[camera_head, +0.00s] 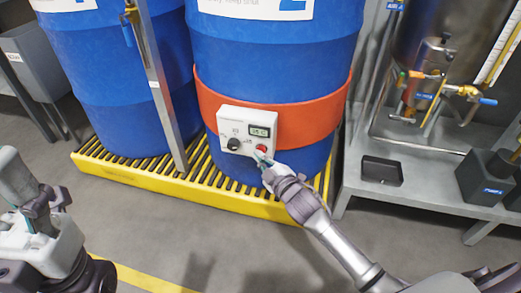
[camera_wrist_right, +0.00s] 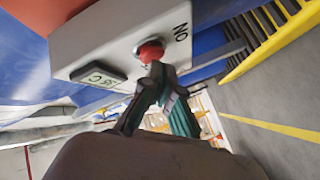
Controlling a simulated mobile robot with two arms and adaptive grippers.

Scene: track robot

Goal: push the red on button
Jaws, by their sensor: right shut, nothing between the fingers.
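The red on button (camera_head: 262,149) is on the lower right of a white control box (camera_head: 231,117) on the orange band around the right blue drum. In the right wrist view the red button (camera_wrist_right: 150,51) stands out from the box face (camera_wrist_right: 112,40), beside the letters "ON". My right gripper (camera_head: 262,160) is shut and empty, just below the button. In the wrist view its fingertips (camera_wrist_right: 157,71) overlap the button's lower edge; I cannot tell whether they touch it. My left gripper (camera_head: 35,212) is at the lower left, away from the box; its jaw state is unclear.
The box also has a small display (camera_head: 260,132) and a black knob (camera_head: 233,144). The drums stand on a yellow slatted pallet (camera_head: 130,178) with an upright metal post (camera_head: 160,95). A grey metal bench (camera_head: 420,205) stands at right. Open floor lies in front.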

